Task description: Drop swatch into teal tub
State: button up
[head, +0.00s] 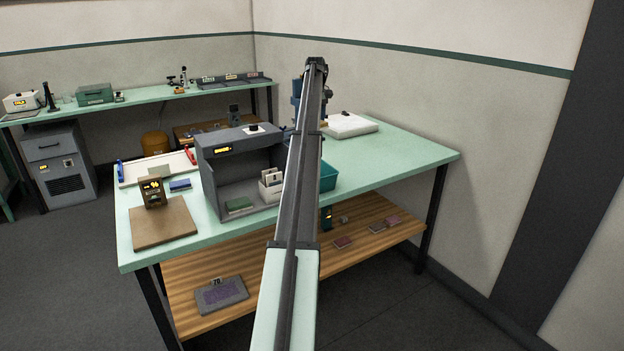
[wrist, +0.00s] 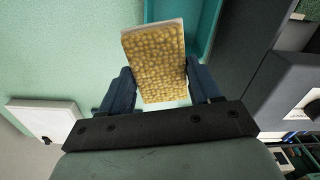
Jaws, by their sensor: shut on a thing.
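The swatch (wrist: 155,60), with a bumpy yellow tufted face and a pale edge, is held in my gripper (wrist: 162,88) in the wrist view. The dark blue fingers are shut on its two sides. The teal tub (wrist: 206,32) shows beyond the swatch at the top of the wrist view; the swatch hides part of it. I cannot tell how high the swatch is above the tub. In the head view the teal tub (head: 328,177) stands on the green table, right of the grey booth, partly hidden by my arm. The swatch cannot be made out there.
The grey booth (head: 225,150) stands left of the tub, with a white holder of cards (head: 271,187) and a green swatch (head: 239,205) in it. A white slab (head: 349,125) lies behind. The green table (head: 400,155) is clear at right. A wooden shelf (head: 375,235) is below.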

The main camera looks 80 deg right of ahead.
jog(key=a+f+n, duration=0.4)
jog(key=f+n, duration=0.2)
jog(key=f, duration=0.9)
jog(key=shift+w, duration=0.3)
jog(key=shift+f, duration=0.1)
jog(key=o, duration=1.1)
notch_tip(320, 180, up, 14)
jog(key=shift+f, duration=0.1)
